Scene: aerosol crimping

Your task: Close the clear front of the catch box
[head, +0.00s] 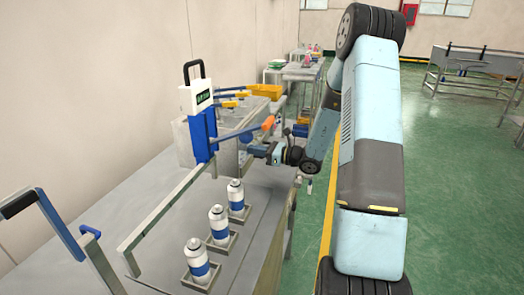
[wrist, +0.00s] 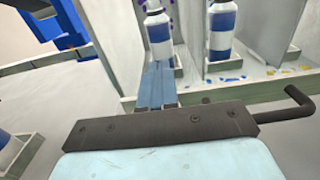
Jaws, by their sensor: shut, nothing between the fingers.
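The catch box appears to be the grey partitioned box in the wrist view (wrist: 272,92), with white-and-blue cans (wrist: 221,40) between its walls. In the head view, a grey box (head: 183,148) stands partly hidden behind the blue press. I cannot make out the clear front or how far it is open. My gripper (head: 258,151) is at the right of the press, near the bench edge. Its blue fingers (wrist: 157,80) are together and empty, pointing toward the box. A dark bent bar (wrist: 300,100) shows right of the gripper; I cannot tell what it belongs to.
The blue-and-white press (head: 203,125) has an orange-tipped lever (head: 268,124) close to my gripper. Several cans (head: 219,225) stand in square holders on the bench.

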